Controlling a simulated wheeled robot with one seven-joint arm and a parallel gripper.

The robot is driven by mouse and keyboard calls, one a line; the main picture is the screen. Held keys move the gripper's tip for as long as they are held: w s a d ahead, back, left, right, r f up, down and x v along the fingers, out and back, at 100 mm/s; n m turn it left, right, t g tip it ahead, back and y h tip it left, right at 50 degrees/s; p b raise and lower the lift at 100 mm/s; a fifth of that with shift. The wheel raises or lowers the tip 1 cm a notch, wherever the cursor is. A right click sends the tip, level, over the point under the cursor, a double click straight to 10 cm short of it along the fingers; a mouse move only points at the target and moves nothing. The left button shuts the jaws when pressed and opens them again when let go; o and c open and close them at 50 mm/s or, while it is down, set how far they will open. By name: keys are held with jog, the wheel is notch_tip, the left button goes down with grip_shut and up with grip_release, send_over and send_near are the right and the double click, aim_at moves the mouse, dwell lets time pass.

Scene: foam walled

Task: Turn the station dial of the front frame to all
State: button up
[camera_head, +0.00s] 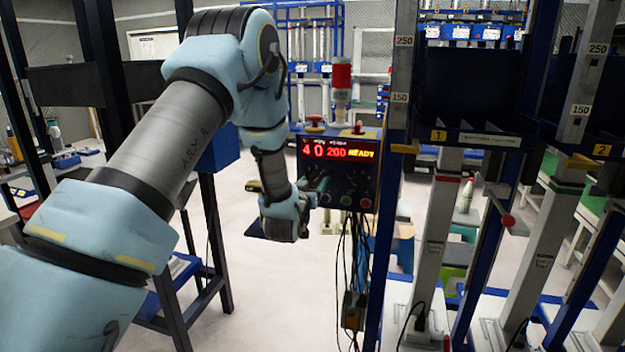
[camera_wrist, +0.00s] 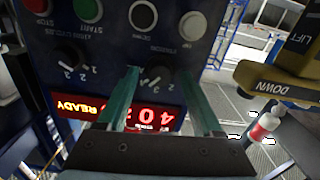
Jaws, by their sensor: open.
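The control box (camera_head: 338,165) of the front frame hangs on the rack post, with its red display (camera_head: 340,150) reading "4 0 200 READY". In the wrist view the panel appears upside down. The station dial (camera_wrist: 159,76) is a black knob with small numbers beside it; its exact pointer setting is too small to tell. My gripper (camera_wrist: 157,71) is open, with its two green fingers on either side of that dial; I cannot tell whether they touch it. In the head view my gripper (camera_head: 319,187) is at the left part of the panel, partly hiding the dials.
A second dial (camera_wrist: 72,56) sits beside the station dial. Red (camera_wrist: 37,5), green (camera_wrist: 88,10) and white (camera_wrist: 192,26) buttons are on the panel. Cables (camera_head: 355,245) hang below the box.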

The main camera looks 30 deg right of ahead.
grip_shut()
dwell(0.6)
